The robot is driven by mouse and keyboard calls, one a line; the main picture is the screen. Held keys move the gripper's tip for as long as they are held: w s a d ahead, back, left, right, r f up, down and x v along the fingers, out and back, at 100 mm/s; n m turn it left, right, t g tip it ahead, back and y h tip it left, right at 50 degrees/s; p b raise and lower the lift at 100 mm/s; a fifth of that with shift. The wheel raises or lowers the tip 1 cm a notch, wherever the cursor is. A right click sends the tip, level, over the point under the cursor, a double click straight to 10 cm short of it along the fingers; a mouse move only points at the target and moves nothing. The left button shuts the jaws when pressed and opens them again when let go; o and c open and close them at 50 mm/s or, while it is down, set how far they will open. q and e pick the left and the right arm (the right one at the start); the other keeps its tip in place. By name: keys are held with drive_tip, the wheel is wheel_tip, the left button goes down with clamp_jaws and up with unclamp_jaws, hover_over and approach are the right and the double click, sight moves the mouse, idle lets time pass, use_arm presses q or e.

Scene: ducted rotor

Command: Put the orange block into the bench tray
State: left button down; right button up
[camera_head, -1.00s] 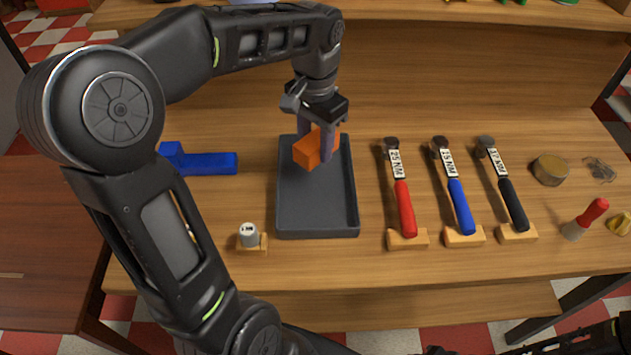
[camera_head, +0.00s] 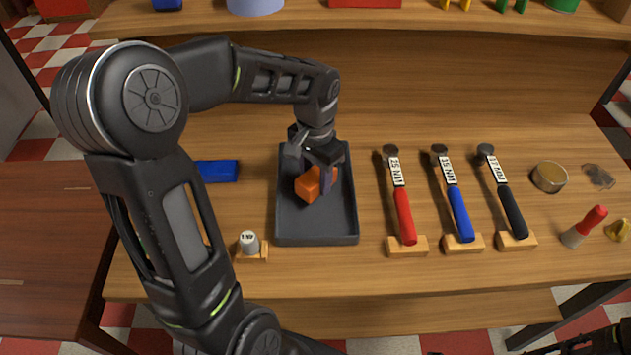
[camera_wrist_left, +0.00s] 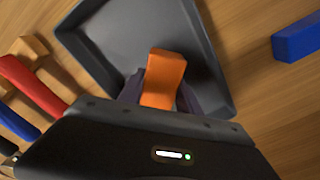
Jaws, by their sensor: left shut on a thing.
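The orange block (camera_head: 307,188) is between the fingers of my left gripper (camera_head: 322,180), which is shut on it. The block is inside the outline of the dark grey bench tray (camera_head: 316,238), low over its floor in the upper middle part. I cannot tell whether the block touches the floor. In the left wrist view the block (camera_wrist_left: 162,78) stands out between the two fingers, with the tray (camera_wrist_left: 95,30) behind it.
Three torque wrenches, red (camera_head: 404,215), blue (camera_head: 460,213) and black (camera_head: 512,208), lie right of the tray. A blue block (camera_head: 218,171) is to its left. A small grey cylinder (camera_head: 249,242) stands at its lower left. A shelf runs along the back.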

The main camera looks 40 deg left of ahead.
sight(315, 175)
use_arm(q)
drive_tip(key=shift+f, duration=0.9)
drive_tip(key=shift+f, duration=0.2)
drive_tip(key=c, duration=0.8)
unclamp_jaws()
drive_tip(key=shift+c, duration=0.2)
drive_tip(key=shift+r, duration=0.15)
wheel_tip(315, 175, up, 12)
drive_tip(key=shift+r, duration=0.1)
